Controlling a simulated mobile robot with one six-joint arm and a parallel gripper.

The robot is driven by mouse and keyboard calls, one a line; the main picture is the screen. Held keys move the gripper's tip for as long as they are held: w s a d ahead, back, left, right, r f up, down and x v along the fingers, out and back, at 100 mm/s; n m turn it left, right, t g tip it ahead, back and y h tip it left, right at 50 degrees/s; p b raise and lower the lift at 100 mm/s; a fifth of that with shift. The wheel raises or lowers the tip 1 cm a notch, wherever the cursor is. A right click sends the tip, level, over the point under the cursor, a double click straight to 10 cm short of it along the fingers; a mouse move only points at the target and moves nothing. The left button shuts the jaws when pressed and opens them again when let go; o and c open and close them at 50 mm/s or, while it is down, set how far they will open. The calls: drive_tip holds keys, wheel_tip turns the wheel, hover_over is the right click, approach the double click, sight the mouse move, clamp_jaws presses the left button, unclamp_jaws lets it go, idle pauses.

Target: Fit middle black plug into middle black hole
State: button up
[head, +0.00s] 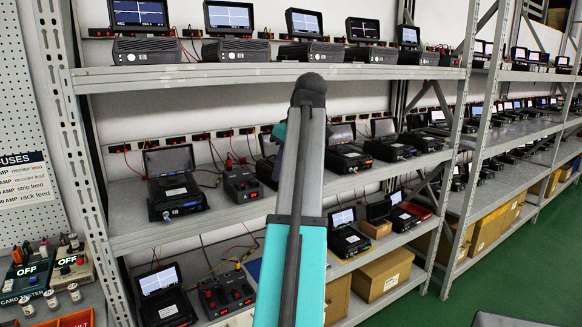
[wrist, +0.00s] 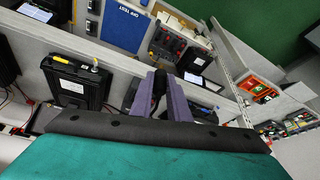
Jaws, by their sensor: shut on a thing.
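My gripper (wrist: 161,84) shows in the wrist view as two purple-grey fingers closed on a small dark thing, which I take to be the black plug; its tip is hard to make out. A black socket box (head: 241,184) with red and black posts and a letter label stands on the middle shelf, left of my arm. A similar box (head: 226,293) is on the shelf below. I cannot tell which black hole is the middle one.
A black unit with a raised screen (head: 175,188) stands left of the socket box. Red and black wires hang from wall outlets behind the middle shelf (head: 130,244). A cardboard box (head: 383,275) is low right. The green floor (head: 510,252) at right is clear.

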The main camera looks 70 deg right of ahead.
drive_tip(key=w+a+f+n, duration=0.1)
drive_tip(key=w+a+f, duration=0.4)
drive_tip(key=w+a, duration=0.4)
drive_tip(key=w+a+f, duration=0.4)
drive_tip(key=w+a, duration=0.3)
drive_tip(key=w, duration=0.4)
drive_tip(key=w+a+f+n, duration=0.1)
drive_tip(key=w+a+f, duration=0.4)
drive_tip(key=w+a, duration=0.45)
drive_tip(key=w+a+f, duration=0.2)
drive_tip(key=a+f, duration=0.1)
drive_tip(key=a, duration=0.8)
drive_tip(key=w+a+f+n+y, duration=0.1)
drive_tip(key=w+a+f, duration=0.2)
drive_tip(key=a, duration=0.9)
drive_tip(key=w+a+f, duration=0.3)
drive_tip(key=a+f, duration=0.2)
drive_tip(key=a, duration=0.7)
drive_tip(key=shift+a+f+n, duration=0.15)
drive_tip(key=shift+a+n, duration=0.05)
drive_tip(key=shift+n, duration=0.1)
drive_tip(key=shift+w, duration=0.1)
